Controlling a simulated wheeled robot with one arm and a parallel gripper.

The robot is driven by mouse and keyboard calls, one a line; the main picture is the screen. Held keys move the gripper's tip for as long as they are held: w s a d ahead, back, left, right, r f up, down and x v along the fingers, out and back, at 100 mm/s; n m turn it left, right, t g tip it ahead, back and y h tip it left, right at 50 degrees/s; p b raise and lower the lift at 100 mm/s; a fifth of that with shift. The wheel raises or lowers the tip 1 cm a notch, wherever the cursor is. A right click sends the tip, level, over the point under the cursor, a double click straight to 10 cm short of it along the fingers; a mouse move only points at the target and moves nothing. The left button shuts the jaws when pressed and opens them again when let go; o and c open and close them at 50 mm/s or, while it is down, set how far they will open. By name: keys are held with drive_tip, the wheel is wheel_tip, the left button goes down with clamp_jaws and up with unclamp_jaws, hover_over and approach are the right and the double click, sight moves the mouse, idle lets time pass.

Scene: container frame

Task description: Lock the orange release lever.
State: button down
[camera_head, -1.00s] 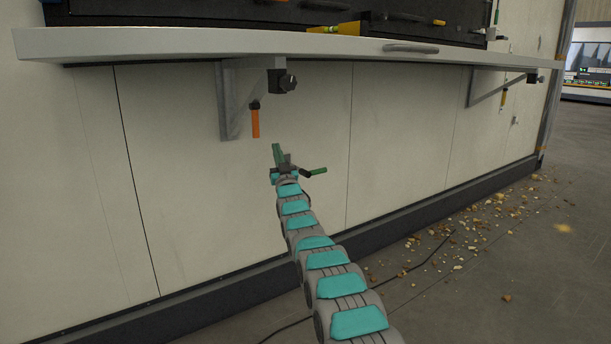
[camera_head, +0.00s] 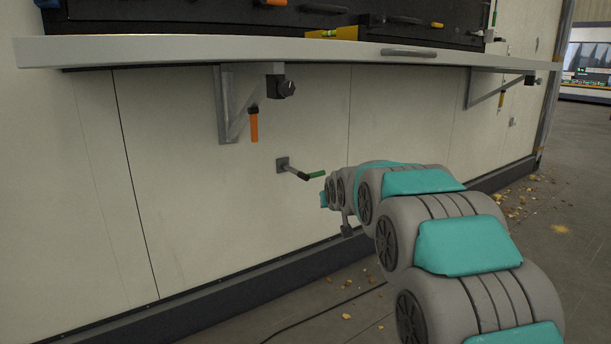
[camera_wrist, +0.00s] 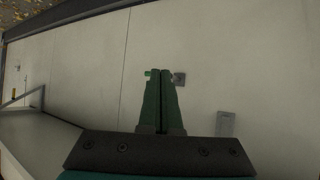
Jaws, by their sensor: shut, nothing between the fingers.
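The orange lever (camera_head: 254,125) hangs straight down beside the left shelf bracket (camera_head: 226,105) in the head view. I cannot make it out in the wrist view. My gripper (camera_wrist: 165,72) shows in the wrist view with its two green fingers shut together and nothing between them. It points toward the wall. In the head view my arm hides the fingers; the arm's far end is low and right of the lever, apart from it.
A green-tipped handle (camera_head: 317,174) on a wall plate (camera_head: 282,164) sticks out below the lever. A yellow-orange handle (camera_head: 501,99) hangs at the right bracket. Debris lies on the floor.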

drive_tip(key=s+d+f+g, duration=0.2)
drive_tip(key=s+f+g, duration=0.2)
drive_tip(key=s, duration=1.5)
drive_tip(key=s+d+f+m+g+p, duration=0.1)
drive_tip(key=s+d+f+g, duration=0.2)
drive_tip(key=s, duration=1.7)
drive_tip(key=s+d+f+g+h, duration=0.1)
drive_tip(key=s+d+f+g, duration=0.2)
drive_tip(key=s, duration=1.7)
wheel_tip(320, 180, down, 2)
drive_tip(key=g, duration=0.3)
drive_tip(key=shift+s, duration=0.15)
